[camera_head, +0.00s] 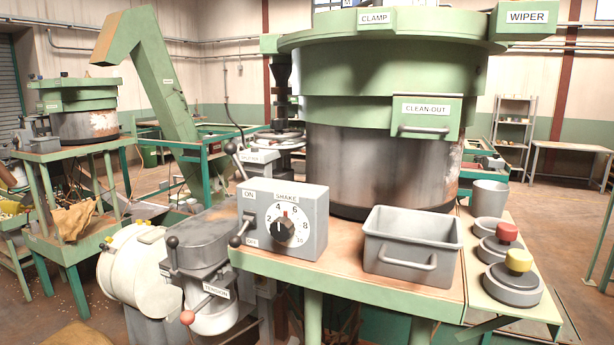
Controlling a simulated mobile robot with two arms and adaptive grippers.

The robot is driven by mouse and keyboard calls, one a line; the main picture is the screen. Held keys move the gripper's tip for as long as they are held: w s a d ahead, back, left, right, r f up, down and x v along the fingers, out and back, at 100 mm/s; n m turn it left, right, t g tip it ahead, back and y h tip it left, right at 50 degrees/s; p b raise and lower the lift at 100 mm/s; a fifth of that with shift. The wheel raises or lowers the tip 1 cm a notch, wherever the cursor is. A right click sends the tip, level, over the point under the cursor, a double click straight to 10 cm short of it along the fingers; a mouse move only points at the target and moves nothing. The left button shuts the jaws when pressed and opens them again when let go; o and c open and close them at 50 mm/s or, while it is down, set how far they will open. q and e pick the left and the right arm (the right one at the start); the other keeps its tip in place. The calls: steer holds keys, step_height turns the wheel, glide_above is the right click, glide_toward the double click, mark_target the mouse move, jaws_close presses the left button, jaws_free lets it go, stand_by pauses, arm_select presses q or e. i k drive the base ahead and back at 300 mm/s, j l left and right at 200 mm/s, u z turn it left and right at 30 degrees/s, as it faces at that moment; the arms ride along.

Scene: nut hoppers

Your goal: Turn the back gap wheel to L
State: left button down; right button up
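I cannot read any label that says gap. A grey, flat round wheel-like part (280,137) sits behind the control box, at the foot of a dark vertical screw (282,80), left of the big green hopper (385,75). It is partly hidden, and I cannot tell whether it is the back gap wheel or where it points. A lever with dark ball ends (236,165) stands in front of it. Neither of my grippers shows in this view.
The shake box (305,235) with its dial and a grey metal bin (412,245) stand on the bench (345,280). Red and yellow knobs (518,260) sit at the right. The tension lever (187,317) and white drum (138,268) stand at the left.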

mark_target(278, 132)
steer(key=j+z, duration=0.2)
steer(key=z, duration=0.2)
steer(key=i+j+z, duration=0.1)
steer(key=j+z, duration=0.15)
steer(key=z, duration=0.15)
steer(key=j+z, duration=0.15)
steer(key=j, duration=0.45)
steer(key=j+z, duration=0.15)
steer(key=j, duration=0.45)
steer(key=j+z, duration=0.15)
steer(key=j, duration=0.45)
steer(key=k+j+z, duration=0.2)
steer(key=j, duration=0.35)
steer(key=i+j, duration=0.05)
